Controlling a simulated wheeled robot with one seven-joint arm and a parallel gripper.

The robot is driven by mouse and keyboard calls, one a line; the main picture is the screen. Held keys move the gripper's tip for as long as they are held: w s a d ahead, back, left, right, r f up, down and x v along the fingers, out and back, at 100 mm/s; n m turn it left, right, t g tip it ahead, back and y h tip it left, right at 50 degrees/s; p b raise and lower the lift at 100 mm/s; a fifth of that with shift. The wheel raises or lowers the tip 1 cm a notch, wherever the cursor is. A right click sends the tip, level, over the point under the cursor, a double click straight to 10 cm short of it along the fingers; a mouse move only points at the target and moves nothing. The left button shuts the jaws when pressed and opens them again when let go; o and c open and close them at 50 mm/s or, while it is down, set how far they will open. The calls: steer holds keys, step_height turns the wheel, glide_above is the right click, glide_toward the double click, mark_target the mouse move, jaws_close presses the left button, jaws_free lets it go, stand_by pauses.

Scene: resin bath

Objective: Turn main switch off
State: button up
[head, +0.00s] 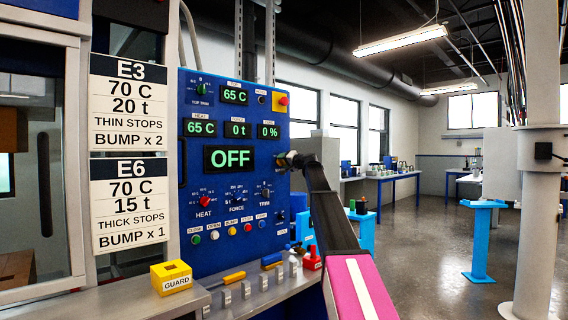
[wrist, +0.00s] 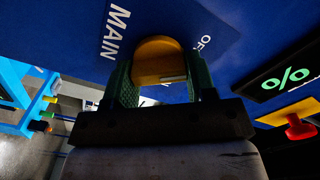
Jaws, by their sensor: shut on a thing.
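The main switch (wrist: 158,58) is an orange-yellow round knob on the blue panel (head: 190,240), with a white mark on its edge. In the wrist view the word MAIN stands to its left and OFF to its upper right. My gripper (wrist: 161,82) has its green fingers closed on the two sides of the knob. In the head view my gripper (head: 284,160) is at the panel's right edge and hides the switch. The large panel display (head: 230,158) reads OFF in green.
A red button on a yellow base (head: 283,101) sits above the switch on the panel. Several knobs and coloured buttons lie lower left of my gripper. A metal ledge with a yellow guard block (head: 171,278) runs below.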

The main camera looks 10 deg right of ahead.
steer(key=shift+n, duration=0.6)
steer(key=o, duration=0.9)
steer(key=shift+o, duration=0.2)
steer(key=shift+s, duration=0.1)
steer(key=v, duration=1)
steer(key=shift+s+d, duration=0.15)
steer(key=shift+s, duration=0.1)
